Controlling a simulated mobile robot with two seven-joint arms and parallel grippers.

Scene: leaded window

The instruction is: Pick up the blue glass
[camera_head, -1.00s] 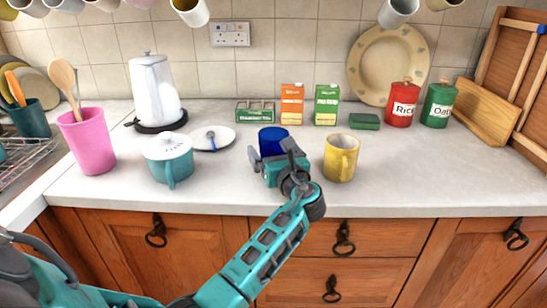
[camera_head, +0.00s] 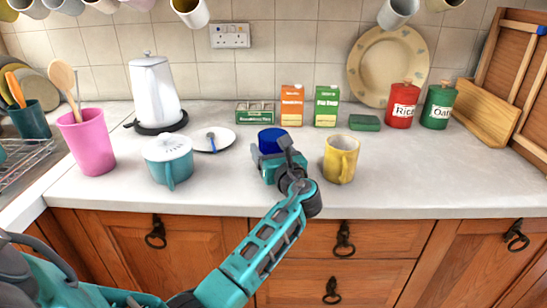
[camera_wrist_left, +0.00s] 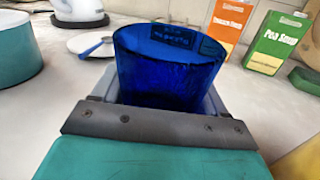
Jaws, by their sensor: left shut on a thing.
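The blue glass (camera_head: 272,140) stands upright, open end up, in the middle of the counter. My left gripper (camera_head: 276,160) is at its near side, with the arm coming in from the lower left. In the left wrist view the blue glass (camera_wrist_left: 168,68) sits between the two fingers, and the left gripper (camera_wrist_left: 162,105) is shut on it. The glass's lower part is hidden behind the gripper, so I cannot tell whether its base touches the counter. My right gripper is not in view.
A yellow mug (camera_head: 341,158) stands close right of the gripper. A teal lidded pot (camera_head: 168,160) and a white plate (camera_head: 222,142) with a blue spoon lie to the left. An egg box (camera_head: 255,114) and orange and green cartons (camera_head: 326,108) stand behind. The front counter is clear.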

